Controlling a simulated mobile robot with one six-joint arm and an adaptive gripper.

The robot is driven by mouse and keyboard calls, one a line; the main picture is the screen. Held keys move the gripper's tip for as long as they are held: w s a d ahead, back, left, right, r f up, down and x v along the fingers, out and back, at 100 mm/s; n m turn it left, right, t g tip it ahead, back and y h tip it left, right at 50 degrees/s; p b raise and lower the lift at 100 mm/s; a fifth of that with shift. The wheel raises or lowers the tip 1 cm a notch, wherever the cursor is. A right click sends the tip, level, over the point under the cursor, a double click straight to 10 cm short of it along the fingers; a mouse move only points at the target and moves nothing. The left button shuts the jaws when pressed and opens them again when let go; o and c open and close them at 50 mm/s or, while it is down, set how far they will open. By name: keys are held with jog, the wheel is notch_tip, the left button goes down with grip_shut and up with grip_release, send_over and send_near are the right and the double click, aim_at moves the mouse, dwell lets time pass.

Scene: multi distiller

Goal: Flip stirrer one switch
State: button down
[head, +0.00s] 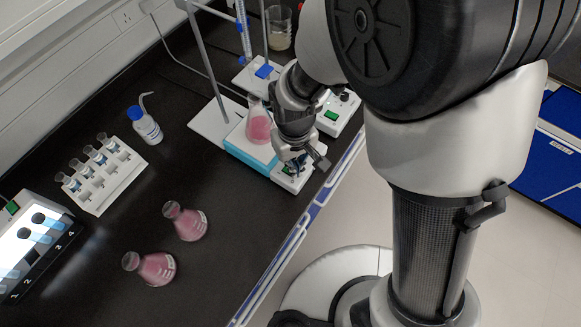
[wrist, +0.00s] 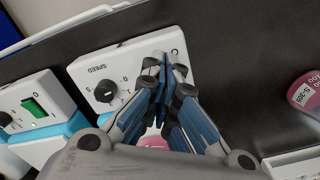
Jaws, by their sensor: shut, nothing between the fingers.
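A white stirrer panel (wrist: 130,62) with a black speed knob (wrist: 105,91) lies under my gripper in the wrist view. In the head view, this stirrer (head: 246,150) is blue and white and bears a flask of pink liquid (head: 259,128). My gripper (wrist: 166,66) is shut and empty, its fingertips over the right part of the panel. The fingers hide the panel's switch, and contact cannot be told. In the head view my gripper (head: 303,166) is at the panel's front end. A second stirrer has a green switch (wrist: 33,107), also in the head view (head: 331,115).
Two flasks of pink liquid (head: 186,222) (head: 156,268), a vial rack (head: 108,178) and a wash bottle (head: 144,125) stand on the black bench. A stand rod (head: 205,65) rises behind the stirrer. The bench's front edge (head: 318,205) is close to my gripper.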

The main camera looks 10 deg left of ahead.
jog(key=shift+f+b, duration=0.35)
jog(key=shift+f, duration=0.1)
jog(key=shift+r, duration=0.15)
notch_tip(320, 180, up, 7)
jog(key=p, duration=0.6)
dwell(0.3)
dwell(0.4)
